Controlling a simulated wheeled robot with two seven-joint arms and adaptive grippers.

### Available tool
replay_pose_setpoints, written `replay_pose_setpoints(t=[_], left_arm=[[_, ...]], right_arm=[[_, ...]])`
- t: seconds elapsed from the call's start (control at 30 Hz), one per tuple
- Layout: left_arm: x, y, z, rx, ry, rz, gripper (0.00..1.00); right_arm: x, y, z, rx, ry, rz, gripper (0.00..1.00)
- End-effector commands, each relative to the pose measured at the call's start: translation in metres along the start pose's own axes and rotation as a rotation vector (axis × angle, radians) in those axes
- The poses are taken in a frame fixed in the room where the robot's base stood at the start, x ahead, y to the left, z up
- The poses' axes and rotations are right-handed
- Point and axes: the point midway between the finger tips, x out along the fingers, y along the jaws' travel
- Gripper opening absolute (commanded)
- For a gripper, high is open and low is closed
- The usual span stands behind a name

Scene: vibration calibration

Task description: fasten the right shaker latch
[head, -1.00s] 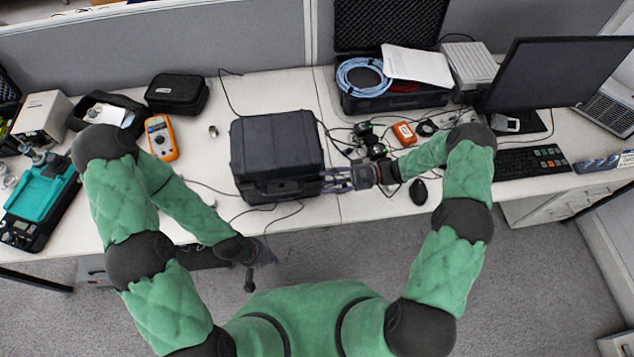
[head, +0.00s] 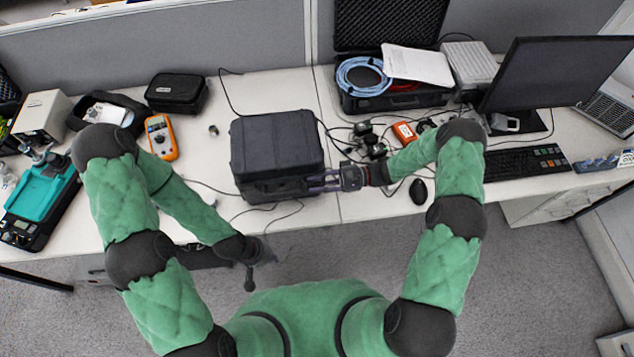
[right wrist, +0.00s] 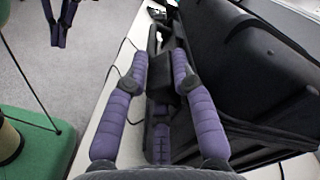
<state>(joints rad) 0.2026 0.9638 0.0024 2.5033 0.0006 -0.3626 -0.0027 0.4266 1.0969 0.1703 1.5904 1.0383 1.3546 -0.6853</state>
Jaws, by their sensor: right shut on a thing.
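The black shaker case (head: 277,150) stands closed on the desk in the middle of the head view. In the right wrist view its dark wall (right wrist: 245,65) fills the right side. My right gripper (head: 316,184) is at the right part of the case's front. In the right wrist view its purple fingers (right wrist: 162,78) are shut on a small dark piece, the right latch (right wrist: 160,82), whose exact position is partly hidden. My left gripper (head: 258,262) hangs empty in front of the desk edge, with its fingers apart.
An orange multimeter (head: 161,137) lies left of the case. Thin black cables (head: 283,213) run in front of it. A mouse (head: 418,191), a keyboard (head: 520,162) and an open case with blue cable (head: 365,78) are to the right. The desk just left of the case is mostly clear.

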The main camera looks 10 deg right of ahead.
Motion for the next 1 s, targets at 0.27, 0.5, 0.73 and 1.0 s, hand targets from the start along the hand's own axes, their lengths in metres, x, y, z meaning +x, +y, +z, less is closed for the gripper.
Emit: replay_pose_setpoints(t=[0.27,0.5,0.73,1.0], left_arm=[[0.0029,-0.001,-0.0001,0.0,0.0,0.0,0.0],[0.0026,-0.0009,-0.0001,0.0,0.0,0.0,0.0],[0.0025,-0.0009,-0.0001,0.0,0.0,0.0,0.0],[0.0027,-0.001,-0.0002,0.0,0.0,0.0,0.0]], right_arm=[[-0.0004,-0.0052,0.0013,0.105,-0.005,-0.004,0.0],[-0.0005,-0.0068,0.0018,0.118,-0.006,-0.005,0.0],[-0.0007,-0.0068,0.0013,0.117,-0.004,-0.004,0.48],[-0.0008,-0.0058,0.0002,0.117,-0.001,-0.003,0.48]])
